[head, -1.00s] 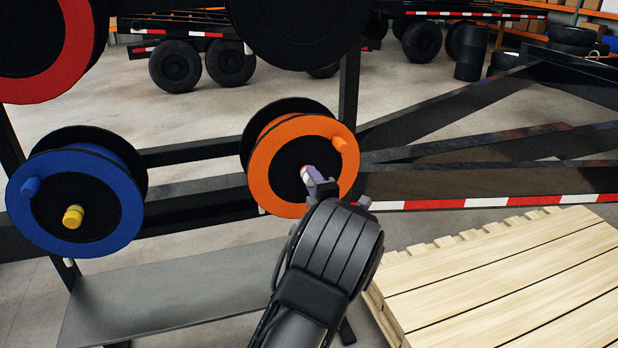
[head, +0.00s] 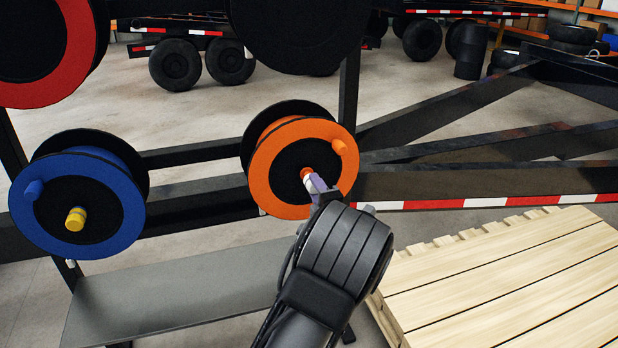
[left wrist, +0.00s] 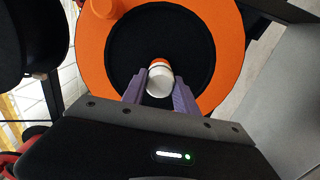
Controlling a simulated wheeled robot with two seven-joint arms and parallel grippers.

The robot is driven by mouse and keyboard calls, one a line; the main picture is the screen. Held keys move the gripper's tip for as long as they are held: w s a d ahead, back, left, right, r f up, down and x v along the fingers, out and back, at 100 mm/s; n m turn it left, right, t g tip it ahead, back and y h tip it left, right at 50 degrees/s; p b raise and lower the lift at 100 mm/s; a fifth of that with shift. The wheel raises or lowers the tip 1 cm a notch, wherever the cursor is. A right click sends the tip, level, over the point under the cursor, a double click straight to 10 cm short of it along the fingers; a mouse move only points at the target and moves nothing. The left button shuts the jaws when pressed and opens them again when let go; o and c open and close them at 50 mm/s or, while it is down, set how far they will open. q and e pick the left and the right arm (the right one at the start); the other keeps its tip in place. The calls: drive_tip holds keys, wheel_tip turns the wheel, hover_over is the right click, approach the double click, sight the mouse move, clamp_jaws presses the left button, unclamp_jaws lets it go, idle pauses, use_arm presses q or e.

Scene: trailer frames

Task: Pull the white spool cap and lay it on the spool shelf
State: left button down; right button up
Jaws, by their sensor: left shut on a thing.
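The white spool cap (left wrist: 159,82) sits between the two fingers of my left gripper (left wrist: 160,88) in the left wrist view, in front of the orange spool's black hub. My left gripper (head: 318,186) is shut on it. In the head view a little white of the cap shows beside the fingers, and an orange hub end (head: 306,173) shows just behind it. I cannot tell whether the cap is fully clear of the hub. The orange spool (head: 262,188) hangs on the rack. The grey spool shelf (head: 170,295) lies low at the left, bare. My right gripper is out of view.
A blue spool (head: 130,220) with a yellow cap (head: 75,218) hangs at the left, and a red spool (head: 72,60) above it. A wooden pallet (head: 510,275) lies at the right. Black frame beams (head: 470,185) run behind it.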

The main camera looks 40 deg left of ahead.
use_arm(q)
drive_tip(key=shift+p+v, duration=1.05)
drive_tip(key=shift+v, duration=0.65)
drive_tip(key=a+f+g+h+b, duration=0.1)
drive_tip(key=a+f+b, duration=0.2)
drive_tip(key=f, duration=0.7)
drive_tip(key=s+a+f+g+h+b, duration=0.1)
drive_tip(key=a+f+b, duration=0.3)
drive_tip(key=f+b, duration=0.4)
drive_tip(key=s+a+f+g+h+b, duration=0.1)
drive_tip(key=a+f+h+b, duration=0.2)
drive_tip(key=f, duration=1.1)
drive_tip(key=shift+s+a+g+b, duration=0.25)
drive_tip(key=shift+a+g+b, duration=0.25)
drive_tip(key=shift+b, duration=1.15)
drive_tip(key=shift+s+a+f+h, duration=0.15)
drive_tip(key=shift+a+f+h, duration=0.05)
drive_tip(key=shift+f+h, duration=0.1)
drive_tip(key=shift+f+b, duration=1.5)
